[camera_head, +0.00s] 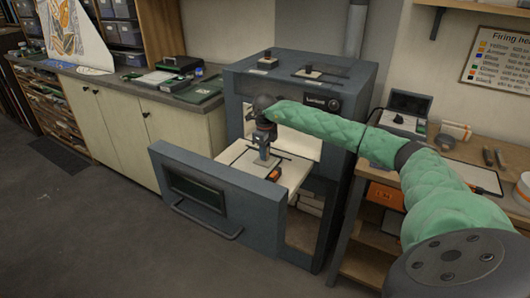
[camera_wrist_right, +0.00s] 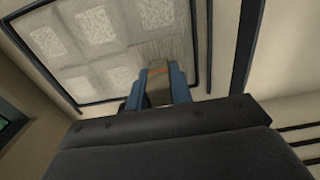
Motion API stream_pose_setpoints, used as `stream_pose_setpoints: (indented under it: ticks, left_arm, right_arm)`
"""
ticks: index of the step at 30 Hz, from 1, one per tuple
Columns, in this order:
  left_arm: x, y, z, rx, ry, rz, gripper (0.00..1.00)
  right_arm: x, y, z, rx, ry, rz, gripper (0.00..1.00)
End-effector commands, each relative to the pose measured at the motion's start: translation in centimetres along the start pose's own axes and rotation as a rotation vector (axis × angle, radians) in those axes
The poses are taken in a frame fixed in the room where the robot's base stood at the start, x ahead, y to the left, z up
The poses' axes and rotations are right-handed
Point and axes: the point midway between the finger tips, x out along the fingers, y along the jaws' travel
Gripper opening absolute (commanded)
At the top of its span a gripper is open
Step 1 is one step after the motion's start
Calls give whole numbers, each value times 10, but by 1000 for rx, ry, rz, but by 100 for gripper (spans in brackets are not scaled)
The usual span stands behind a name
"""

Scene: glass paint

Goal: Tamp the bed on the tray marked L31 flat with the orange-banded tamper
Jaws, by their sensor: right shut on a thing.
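My right gripper (camera_head: 264,156) reaches over the pulled-out kiln drawer, pointing down at the tray (camera_head: 238,156). The pale bed (camera_wrist_right: 88,48) inside the dark tray rim shows several speckled squares and a finely lined patch beside the tamper. No L31 mark is readable. My left gripper is out of view.
The drawer front (camera_head: 195,198) stands out from the dark kiln (camera_head: 330,88). A small orange and black item (camera_head: 273,174) shows by the gripper on the drawer. A counter (camera_head: 140,92) runs left, and a wooden bench (camera_head: 470,155) stands right. The floor in front is clear.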

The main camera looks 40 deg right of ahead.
Motion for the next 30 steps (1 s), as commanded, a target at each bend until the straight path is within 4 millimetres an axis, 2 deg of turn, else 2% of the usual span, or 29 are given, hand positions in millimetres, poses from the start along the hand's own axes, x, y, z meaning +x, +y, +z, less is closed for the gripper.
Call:
stream_pose_setpoints:
  ticks: [30]
  left_arm:
    - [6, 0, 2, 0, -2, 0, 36]
  right_arm:
    - [5, 0, 0, 0, 0, 0, 4]
